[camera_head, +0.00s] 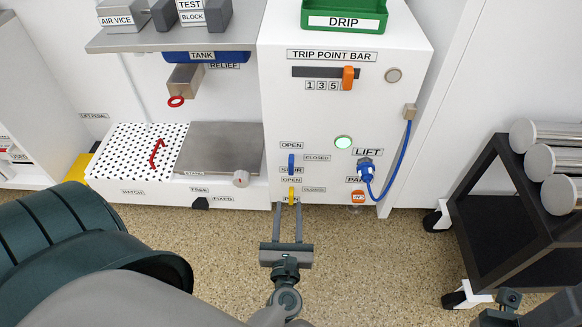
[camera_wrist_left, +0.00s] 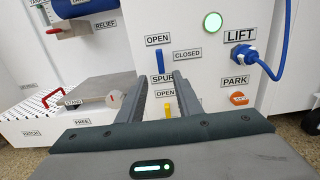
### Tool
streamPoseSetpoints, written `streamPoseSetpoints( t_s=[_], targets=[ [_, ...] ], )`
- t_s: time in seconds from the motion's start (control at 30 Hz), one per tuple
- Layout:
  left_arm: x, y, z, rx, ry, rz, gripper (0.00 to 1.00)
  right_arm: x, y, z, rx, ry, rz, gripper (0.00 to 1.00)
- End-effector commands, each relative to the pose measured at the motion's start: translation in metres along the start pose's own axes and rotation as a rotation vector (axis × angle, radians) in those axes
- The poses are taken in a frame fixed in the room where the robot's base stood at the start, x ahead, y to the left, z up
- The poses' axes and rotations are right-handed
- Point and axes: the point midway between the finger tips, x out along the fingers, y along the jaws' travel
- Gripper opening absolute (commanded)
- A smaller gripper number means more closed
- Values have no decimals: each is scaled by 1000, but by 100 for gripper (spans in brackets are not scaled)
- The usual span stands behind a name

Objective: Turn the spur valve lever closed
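The blue lever (camera_head: 291,163) on the white cabinet stands upright, pointing toward the upper OPEN label (camera_head: 291,145), with the SPUR label (camera_head: 285,170) at its lower end. The blue lever also shows in the left wrist view (camera_wrist_left: 160,62). The upper CLOSED label (camera_head: 317,157) is to its right. A yellow lever (camera_head: 291,194) stands upright below. My left gripper (camera_head: 288,207) is open and empty, its fingers pointing at the cabinet below the blue lever. In the left wrist view, the yellow lever (camera_wrist_left: 167,110) appears between the fingers. My right gripper's fingers are not in view.
A blue cable (camera_head: 394,170) loops beside the LIFT label (camera_head: 367,153) on the right. A red valve handle (camera_head: 176,101) hangs under the blue tank at left. A black cart (camera_head: 500,200) with metal rolls stands at right. Speckled floor lies clear before the cabinet.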

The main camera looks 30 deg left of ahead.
Motion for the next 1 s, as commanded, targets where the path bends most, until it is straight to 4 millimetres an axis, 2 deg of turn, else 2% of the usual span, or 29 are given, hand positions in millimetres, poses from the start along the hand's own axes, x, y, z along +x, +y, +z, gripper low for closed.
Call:
streamPoseSetpoints(
  t_s=[0.7,1.0],
  targets=[
    [122,0,1,1,-3,-1,32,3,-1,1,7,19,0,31],
    [154,0,0,1,0,-1,32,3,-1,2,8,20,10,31]
  ],
)
